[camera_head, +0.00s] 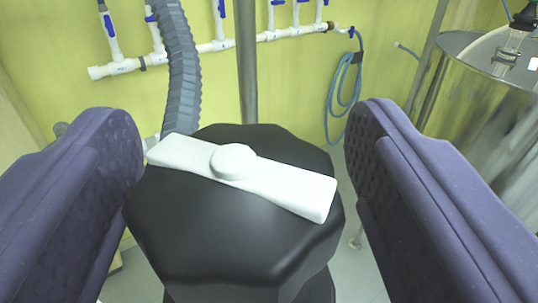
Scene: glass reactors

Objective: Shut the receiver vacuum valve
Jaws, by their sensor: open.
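A white bar handle (283,185) with a round hub lies across the top of a black, many-sided valve body (230,245) in the lower middle of the view. I take this to be the receiver vacuum valve. The handle runs from upper left to lower right. My gripper (250,165) is open, with one purple padded finger on each side of the valve. The handle lies between the fingers, and a gap shows between its right end and the right finger. I cannot tell whether the left finger touches the black body.
A grey ribbed hose (181,75) and a metal post (247,70) rise just behind the valve. White piping (205,47) with blue-handled valves runs along the yellow wall. A coiled blue hose (341,95) hangs there. A steel vessel (500,110) stands at the right.

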